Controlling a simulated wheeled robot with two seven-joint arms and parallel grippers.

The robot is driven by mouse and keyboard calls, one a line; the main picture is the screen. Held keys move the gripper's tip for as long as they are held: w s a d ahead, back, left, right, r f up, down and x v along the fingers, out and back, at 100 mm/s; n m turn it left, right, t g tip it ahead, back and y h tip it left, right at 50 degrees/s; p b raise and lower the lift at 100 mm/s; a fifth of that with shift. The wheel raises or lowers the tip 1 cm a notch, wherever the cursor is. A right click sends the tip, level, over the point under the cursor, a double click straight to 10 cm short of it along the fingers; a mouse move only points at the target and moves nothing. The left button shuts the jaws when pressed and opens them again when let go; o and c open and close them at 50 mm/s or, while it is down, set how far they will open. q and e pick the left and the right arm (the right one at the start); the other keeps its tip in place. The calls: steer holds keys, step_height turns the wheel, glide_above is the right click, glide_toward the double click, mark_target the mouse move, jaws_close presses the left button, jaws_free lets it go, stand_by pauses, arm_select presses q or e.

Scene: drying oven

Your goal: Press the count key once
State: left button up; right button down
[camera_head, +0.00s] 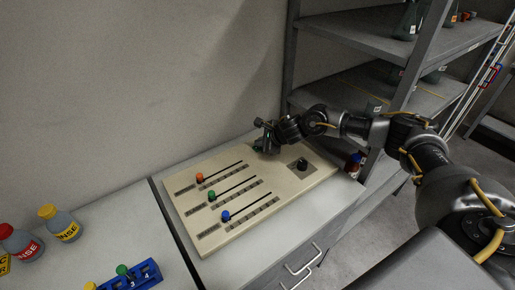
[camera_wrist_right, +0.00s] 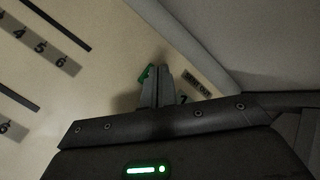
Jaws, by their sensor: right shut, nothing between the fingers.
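A beige control panel (camera_head: 240,232) lies on the worktop, with three slots carrying an orange, a green and a blue slider knob. My right gripper (camera_head: 265,144) is at the panel's far edge, beyond the slots, fingers pointing down. In the right wrist view its fingers (camera_wrist_right: 162,72) are shut together and empty, close to the panel. A small green piece (camera_wrist_right: 147,76) shows beside the fingertips, mostly hidden by them; I cannot tell whether it is the count key or whether they touch. A dark label (camera_wrist_right: 196,83), too blurred to read surely, lies just right of the fingers.
A black rotary knob (camera_head: 302,164) stands at the panel's right side. Bottles with a yellow cap (camera_head: 62,224) and a red cap (camera_head: 19,242), and a blue rack (camera_head: 130,275), stand at left. A grey shelf unit (camera_head: 340,95) rises behind my right arm.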

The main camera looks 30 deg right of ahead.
mark_target(260, 148)
steer(key=shift+f+b, duration=0.4)
steer(key=shift+b, duration=0.05)
stand_by(0.3)
steer(key=shift+r, duration=0.1)
stand_by(0.3)
steer(key=shift+r+p, duration=0.45)
steer(key=shift+r, duration=0.35)
steer(key=shift+r, duration=0.15)
steer(key=shift+r+p, duration=1.4)
steer(key=shift+r, duration=0.95)
